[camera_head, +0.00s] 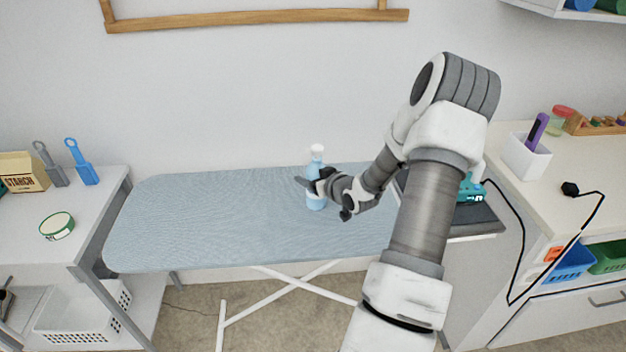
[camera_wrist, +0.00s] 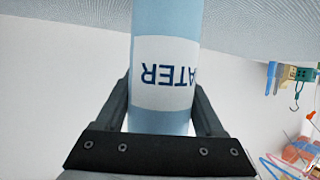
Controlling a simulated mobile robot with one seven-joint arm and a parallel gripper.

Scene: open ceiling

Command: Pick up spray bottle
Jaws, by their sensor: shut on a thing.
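The spray bottle (camera_head: 316,203) is light blue with a white top and stands upright on the blue ironing board (camera_head: 200,215), near its back edge. In the wrist view the bottle (camera_wrist: 165,30) fills the middle, with a white label that reads "ATER" upside down. My gripper (camera_head: 312,184) reaches in from the right and is shut around the bottle's body. In the wrist view one finger of my gripper (camera_wrist: 162,112) is on each side of the bottle. The gripper hides part of the bottle in the head view. I cannot tell whether its base touches the board.
A teal iron (camera_head: 470,188) sits at the board's right end, behind my arm. A right counter (camera_head: 555,195) holds a white bin (camera_head: 524,158) and a black cord.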

